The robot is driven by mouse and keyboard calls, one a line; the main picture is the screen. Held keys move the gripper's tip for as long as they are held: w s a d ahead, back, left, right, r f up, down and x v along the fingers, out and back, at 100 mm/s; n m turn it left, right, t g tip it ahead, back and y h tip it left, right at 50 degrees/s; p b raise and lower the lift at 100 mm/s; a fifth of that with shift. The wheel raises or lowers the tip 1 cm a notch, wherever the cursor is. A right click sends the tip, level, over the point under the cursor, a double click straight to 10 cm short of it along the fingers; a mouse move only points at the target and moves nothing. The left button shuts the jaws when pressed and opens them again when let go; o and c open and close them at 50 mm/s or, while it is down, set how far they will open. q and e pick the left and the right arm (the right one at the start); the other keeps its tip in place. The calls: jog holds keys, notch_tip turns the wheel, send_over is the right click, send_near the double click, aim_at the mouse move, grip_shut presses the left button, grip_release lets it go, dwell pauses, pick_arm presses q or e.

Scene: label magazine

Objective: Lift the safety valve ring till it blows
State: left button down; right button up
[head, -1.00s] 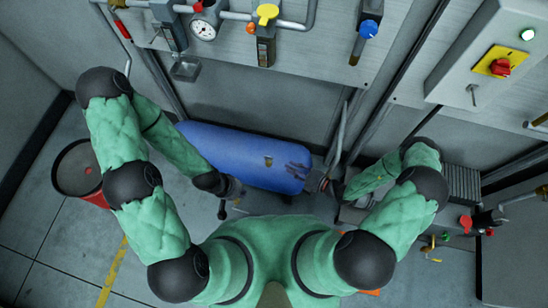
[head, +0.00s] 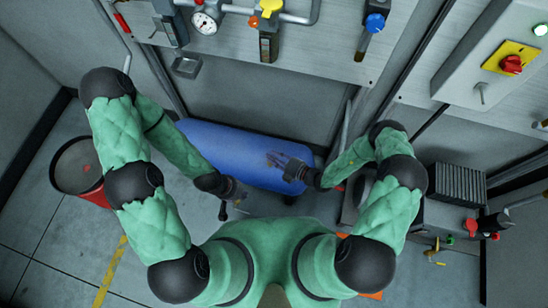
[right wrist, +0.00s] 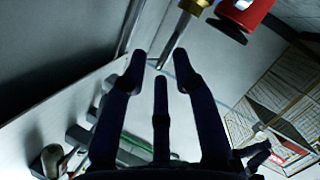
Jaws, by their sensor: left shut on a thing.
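A blue tank (head: 225,143) lies on its side under the wall panel. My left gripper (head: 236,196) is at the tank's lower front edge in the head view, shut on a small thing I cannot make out. A dark knob shows just below it. My right gripper (head: 278,161) is over the tank's right part, and its fingers stand apart and empty in the right wrist view (right wrist: 160,75). There a brass fitting with a metal rod (right wrist: 172,42) and a red part (right wrist: 245,12) are beyond the fingertips. I cannot pick out the safety valve ring for certain.
A pressure gauge (head: 204,22), a yellow knob (head: 270,6) and a blue knob (head: 375,23) are on the wall panel. A control box with a red switch (head: 511,64) is at right. A red bin (head: 80,168) stands at left. Floor at lower left is clear.

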jog(key=shift+c, duration=0.3)
grip_shut()
jog(key=shift+a+r+p, duration=0.1)
jog(key=shift+r+p, duration=0.45)
jog(key=shift+r, duration=0.1)
jog(key=shift+o, duration=0.3)
grip_release()
jog(key=shift+s, duration=0.1)
